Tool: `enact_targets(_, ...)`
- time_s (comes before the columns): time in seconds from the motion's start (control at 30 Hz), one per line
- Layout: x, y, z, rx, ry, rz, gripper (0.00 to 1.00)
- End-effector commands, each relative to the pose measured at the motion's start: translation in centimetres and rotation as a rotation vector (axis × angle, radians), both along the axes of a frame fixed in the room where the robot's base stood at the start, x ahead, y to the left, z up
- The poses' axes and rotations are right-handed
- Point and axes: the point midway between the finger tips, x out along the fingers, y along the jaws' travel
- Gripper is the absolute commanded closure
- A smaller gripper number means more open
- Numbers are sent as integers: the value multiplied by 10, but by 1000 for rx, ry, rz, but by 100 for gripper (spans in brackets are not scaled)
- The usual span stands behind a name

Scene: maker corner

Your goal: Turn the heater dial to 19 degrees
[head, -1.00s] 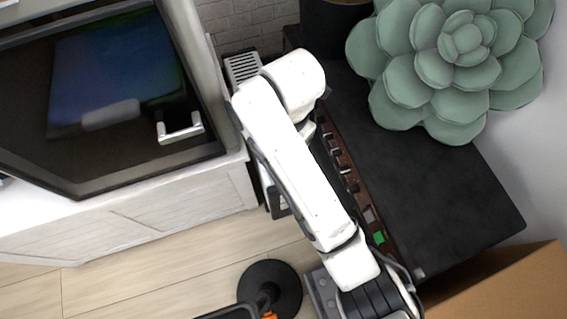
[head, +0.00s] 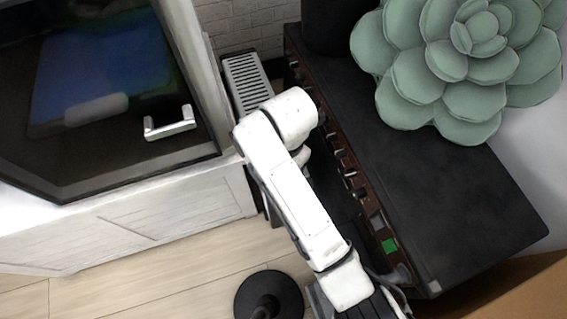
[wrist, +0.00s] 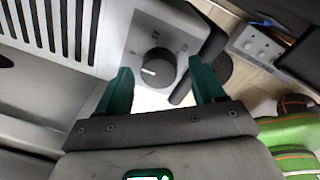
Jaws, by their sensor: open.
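The heater (head: 248,82) is a pale box with a slotted top, standing between the white cabinet and the black unit in the head view. In the wrist view its pale end panel (wrist: 148,35) carries a dark round dial (wrist: 158,68) with a white pointer mark toward the left. My gripper (wrist: 163,82) is open, with green fingertips on either side of the dial in the picture. The fingers look apart from the dial, though the depth gap is hard to judge. In the head view my arm hides the dial and my gripper.
A black unit (head: 440,200) with a row of knobs and a green button stands right of my arm, bearing a large succulent (head: 465,60). A white cabinet (head: 150,220) with a dark glass door is at left. A round black base (head: 262,296) stands on the wooden floor.

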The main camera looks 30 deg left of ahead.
Motion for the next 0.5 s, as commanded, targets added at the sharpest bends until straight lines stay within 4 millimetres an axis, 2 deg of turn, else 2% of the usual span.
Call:
enact_targets(0.07,0,0,0,0,0,0,37)
enact_targets(0.5,0,0,0,0,0,0,79)
